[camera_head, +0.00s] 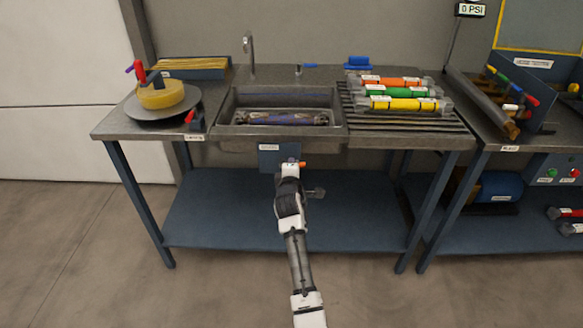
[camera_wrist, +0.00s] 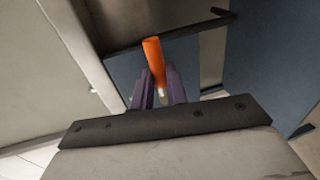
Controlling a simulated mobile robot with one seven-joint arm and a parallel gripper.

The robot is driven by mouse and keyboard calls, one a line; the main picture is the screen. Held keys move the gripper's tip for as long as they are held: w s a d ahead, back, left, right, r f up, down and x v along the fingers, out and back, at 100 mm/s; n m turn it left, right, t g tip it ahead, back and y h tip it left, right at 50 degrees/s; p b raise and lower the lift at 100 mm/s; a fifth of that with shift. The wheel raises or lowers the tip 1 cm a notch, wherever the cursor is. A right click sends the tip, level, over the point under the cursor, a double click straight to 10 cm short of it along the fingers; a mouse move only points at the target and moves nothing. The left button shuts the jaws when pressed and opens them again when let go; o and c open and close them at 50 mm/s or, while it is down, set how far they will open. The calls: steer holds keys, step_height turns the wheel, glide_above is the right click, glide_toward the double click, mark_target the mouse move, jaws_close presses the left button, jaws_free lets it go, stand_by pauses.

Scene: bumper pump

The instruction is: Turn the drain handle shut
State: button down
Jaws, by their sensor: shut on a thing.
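The drain handle is orange; in the wrist view the drain handle (camera_wrist: 154,58) stands between the two purple fingers of my gripper (camera_wrist: 160,88), which is shut on it. In the head view the orange handle tip (camera_head: 301,164) shows just right of my gripper (camera_head: 291,168), below the front of the sink. The sink (camera_head: 240,98) is set in the metal counter and holds a dark blue and purple tube (camera_head: 285,118). The drain's inner parts are hidden.
A labelled blue plate (camera_head: 268,158) hangs under the sink front, close to my gripper. Orange, green and yellow tubes (camera_head: 400,104) lie on the ribbed board at right. A blue lower shelf (camera_head: 220,215) spans below. The floor in front is clear.

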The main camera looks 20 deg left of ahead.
stand_by(0.3)
steer(key=c, duration=1.4)
jaws_free()
steer(key=shift+s, duration=0.15)
steer(key=b+v, duration=0.1)
steer(key=v, duration=1.2)
steer(key=shift+s+d+r+b, duration=0.1)
steer(key=shift+s+b, duration=0.15)
steer(key=shift+b, duration=0.1)
